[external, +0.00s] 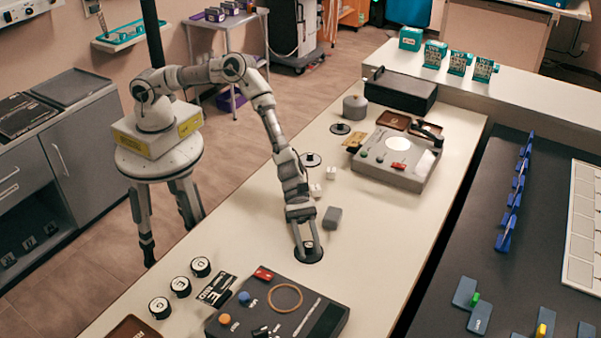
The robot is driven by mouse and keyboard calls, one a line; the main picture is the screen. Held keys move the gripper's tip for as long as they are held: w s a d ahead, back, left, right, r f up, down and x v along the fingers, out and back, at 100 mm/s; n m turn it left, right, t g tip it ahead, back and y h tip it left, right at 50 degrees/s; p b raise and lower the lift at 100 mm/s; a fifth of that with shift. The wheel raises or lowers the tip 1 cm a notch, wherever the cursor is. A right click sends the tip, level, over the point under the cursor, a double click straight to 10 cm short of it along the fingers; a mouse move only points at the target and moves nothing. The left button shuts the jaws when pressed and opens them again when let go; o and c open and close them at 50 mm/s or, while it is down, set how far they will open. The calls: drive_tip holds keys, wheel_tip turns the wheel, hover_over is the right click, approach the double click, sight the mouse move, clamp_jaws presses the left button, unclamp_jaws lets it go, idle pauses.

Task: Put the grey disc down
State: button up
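My gripper (306,243) points down at the near middle of the long pale table. Its fingertips are apart, on either side of a small grey piece at the middle of a dark round disc or pad (316,258). This may be the grey disc, but the view is too small to tell whether the fingers grip it, or whether it touches the table. A grey cylinder (354,108) stands near the rear one.
A grey block (332,218) and small white cubes (331,173) are close to my gripper. A dark panel (320,318) with an orange ring lies in front. A grey device (395,160) stands at the back. The table right of the grey block is clear.

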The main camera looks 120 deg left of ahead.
drive_tip(key=shift+o, duration=0.8)
drive_tip(key=shift+f, duration=0.2)
drive_tip(key=shift+s+r, duration=0.1)
drive_tip(key=shift+r+p, duration=0.25)
drive_tip(key=shift+p, duration=0.2)
drive_tip(key=v, duration=1.1)
drive_tip(key=shift+s+a+r, duration=0.2)
drive_tip(key=shift+a+r, duration=0.05)
drive_tip(key=s+d+r+m+g+y, duration=0.1)
drive_tip(key=s+d+r+m+g, duration=0.15)
drive_tip(key=s+r+m, duration=0.6)
drive_tip(key=s+d+r+m+g+y, duration=0.1)
drive_tip(key=s+d+r+m+g, duration=0.15)
drive_tip(key=s+r+m, duration=0.55)
drive_tip(key=s+a+r+m+y, duration=0.2)
drive_tip(key=s+a+m, duration=0.1)
drive_tip(key=s, duration=0.5)
drive_tip(key=s+a+r+m+y, duration=0.2)
drive_tip(key=s+a+m+y, duration=0.1)
drive_tip(key=s+a, duration=0.3)
drive_tip(key=s+a+r+m+t+y, duration=0.1)
drive_tip(key=s+a+m, duration=0.3)
drive_tip(key=s, duration=0.7)
drive_tip(key=shift+a+r+y, duration=0.25)
drive_tip(key=shift+r+y, duration=0.45)
drive_tip(key=shift+y, duration=0.1)
